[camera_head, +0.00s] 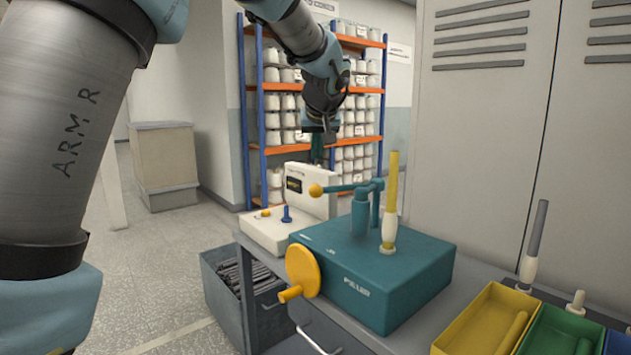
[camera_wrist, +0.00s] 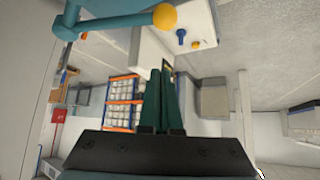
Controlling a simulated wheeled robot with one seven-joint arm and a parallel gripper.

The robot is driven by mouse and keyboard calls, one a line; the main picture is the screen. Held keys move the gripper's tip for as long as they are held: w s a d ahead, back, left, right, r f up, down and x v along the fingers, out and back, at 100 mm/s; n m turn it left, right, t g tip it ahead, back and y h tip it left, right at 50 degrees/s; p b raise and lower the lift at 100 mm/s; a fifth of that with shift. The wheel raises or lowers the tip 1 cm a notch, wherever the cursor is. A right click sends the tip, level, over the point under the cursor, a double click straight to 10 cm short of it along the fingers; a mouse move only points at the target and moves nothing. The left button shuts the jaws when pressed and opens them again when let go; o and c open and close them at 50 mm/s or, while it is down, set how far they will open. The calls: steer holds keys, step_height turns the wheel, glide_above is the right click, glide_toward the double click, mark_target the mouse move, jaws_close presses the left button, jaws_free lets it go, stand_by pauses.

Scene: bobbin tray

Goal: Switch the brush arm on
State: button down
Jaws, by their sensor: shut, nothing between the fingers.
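A teal arm (camera_head: 345,188) with a yellow ball end (camera_head: 315,190) reaches out level from a post on a teal box (camera_head: 400,280). It also shows at the top of the wrist view (camera_wrist: 110,24). No brush is clearly visible. Behind it, a white unit (camera_head: 260,232) has a dark display, a blue upright lever (camera_head: 286,215) and a yellow button (camera_head: 265,212). The lever also shows in the wrist view (camera_wrist: 181,37). My gripper (camera_head: 317,160) points down above the white unit's back panel, apart from lever and ball. Its green fingers (camera_wrist: 161,74) are shut and empty.
A yellow hand crank (camera_head: 302,271) sticks out from the teal box's front. A yellow-topped spindle (camera_head: 390,205) stands on the box. Yellow (camera_head: 462,320) and green trays lie at right. A grey bin (camera_head: 222,300) stands low at left. Lockers (camera_head: 480,120) rise behind.

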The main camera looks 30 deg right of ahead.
steer(key=shift+w+d+f+p, duration=0.2)
steer(key=shift+w+f+p, duration=0.35)
steer(key=shift+f, duration=0.8)
steer(key=shift+w+d+f+p, duration=0.15)
steer(key=shift+w+f+p, duration=0.2)
steer(key=shift+f+p, duration=0.75)
steer(key=shift+w+d+f+p, duration=0.2)
steer(key=shift+w+f+p, duration=0.2)
steer(key=shift+f, duration=1.25)
steer(key=shift+b, duration=0.3)
